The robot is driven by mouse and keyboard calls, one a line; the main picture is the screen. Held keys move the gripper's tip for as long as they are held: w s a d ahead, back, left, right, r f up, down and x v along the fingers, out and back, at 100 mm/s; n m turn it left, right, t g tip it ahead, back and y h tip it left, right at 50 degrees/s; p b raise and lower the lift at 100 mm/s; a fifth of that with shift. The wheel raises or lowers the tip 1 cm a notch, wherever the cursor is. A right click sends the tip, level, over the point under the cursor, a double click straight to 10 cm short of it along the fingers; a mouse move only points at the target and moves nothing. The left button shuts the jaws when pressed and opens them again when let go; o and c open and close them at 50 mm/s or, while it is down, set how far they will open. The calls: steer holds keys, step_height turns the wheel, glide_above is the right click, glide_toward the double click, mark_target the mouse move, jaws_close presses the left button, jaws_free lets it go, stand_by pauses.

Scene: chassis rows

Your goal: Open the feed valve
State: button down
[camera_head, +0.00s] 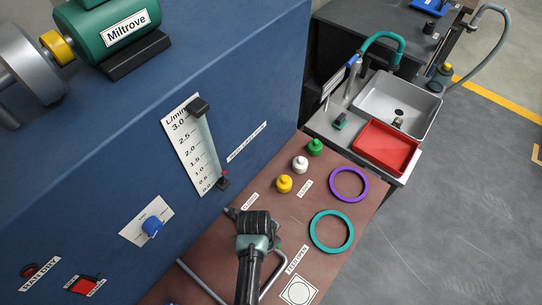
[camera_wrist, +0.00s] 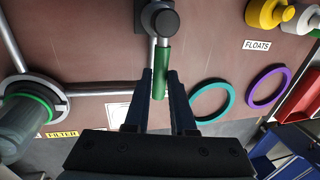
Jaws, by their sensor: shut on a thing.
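The feed valve shows in the wrist view as a dark round hub (camera_wrist: 165,22) on a grey pipe, with a green lever handle (camera_wrist: 162,70) pointing down the picture. My gripper (camera_wrist: 160,76) is shut on the green handle, with one finger on each side of it. In the head view my gripper (camera_head: 256,222) is low over the brown panel and hides most of the valve. A "FEED OPEN" label (camera_head: 297,259) lies to its lower right, and a "CLOSED" label (camera_head: 250,201) is just above it.
A flow gauge (camera_head: 195,145) has a red mark near its bottom. Yellow (camera_head: 284,184), white (camera_head: 300,164) and green (camera_head: 315,147) floats stand on the panel beside purple (camera_head: 349,184) and teal (camera_head: 331,231) rings. A red tray (camera_head: 386,147) lies by the sink (camera_head: 398,104).

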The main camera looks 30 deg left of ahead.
stand_by(0.3)
steer(key=c, duration=0.8)
jaws_free()
steer(key=shift+o, duration=0.2)
step_height(320, 180, up, 13)
steer(key=s+b, duration=0.1)
steer(key=s, duration=0.1)
steer(key=shift+s+a+f, duration=0.15)
steer(key=shift+s+a, duration=0.1)
steer(key=shift+s, duration=0.05)
